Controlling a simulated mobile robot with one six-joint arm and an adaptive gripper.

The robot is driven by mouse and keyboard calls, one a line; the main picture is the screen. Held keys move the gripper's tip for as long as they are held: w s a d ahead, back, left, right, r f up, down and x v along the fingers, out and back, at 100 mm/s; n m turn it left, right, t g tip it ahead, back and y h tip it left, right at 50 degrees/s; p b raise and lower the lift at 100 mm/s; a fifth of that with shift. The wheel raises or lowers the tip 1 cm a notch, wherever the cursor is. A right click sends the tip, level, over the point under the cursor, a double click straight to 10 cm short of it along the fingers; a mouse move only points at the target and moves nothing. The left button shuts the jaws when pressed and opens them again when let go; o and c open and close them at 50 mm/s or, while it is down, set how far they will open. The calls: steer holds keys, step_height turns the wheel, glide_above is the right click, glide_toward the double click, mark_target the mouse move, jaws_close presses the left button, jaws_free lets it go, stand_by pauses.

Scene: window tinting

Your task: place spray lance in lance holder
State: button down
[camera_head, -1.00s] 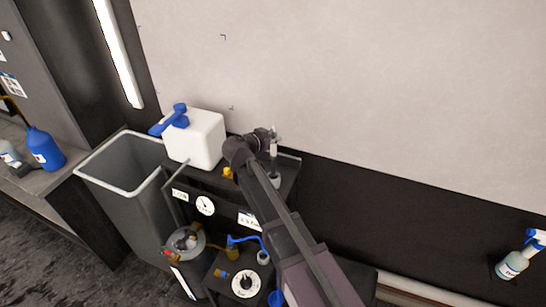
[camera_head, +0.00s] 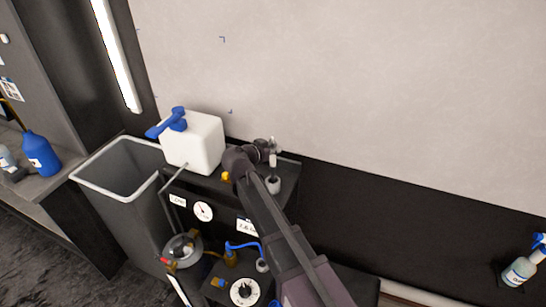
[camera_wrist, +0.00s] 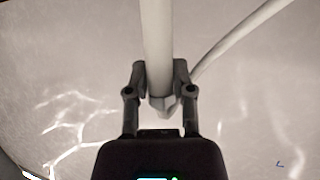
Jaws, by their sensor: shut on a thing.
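My gripper (camera_head: 265,149) is above the right part of the dark cart's top. It is shut on the spray lance (camera_head: 273,160), a thin pale upright tube. In the wrist view the two fingers (camera_wrist: 158,86) close on the pale tube (camera_wrist: 157,35), and a pale hose curves off to the right. A small pale cup (camera_head: 273,186), which looks like the lance holder, stands on the cart top directly below the lance. I cannot tell whether the lance's lower end is inside the cup or just above it.
A white tank (camera_head: 196,145) with a blue handle stands on the cart, left of my gripper. A grey bin (camera_head: 118,170) is farther left. Gauges and a blue hose (camera_head: 243,245) are on the cart's front. A spray bottle (camera_head: 520,268) is far right. The pale wall is close behind.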

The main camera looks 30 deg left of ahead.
steer(key=shift+f+b, duration=0.7)
steer(key=shift+f, duration=0.35)
steer(key=shift+f, duration=0.15)
steer(key=shift+c, duration=2.4)
jaws_free()
steer(key=p+v, duration=0.4)
steer(key=v, duration=0.8)
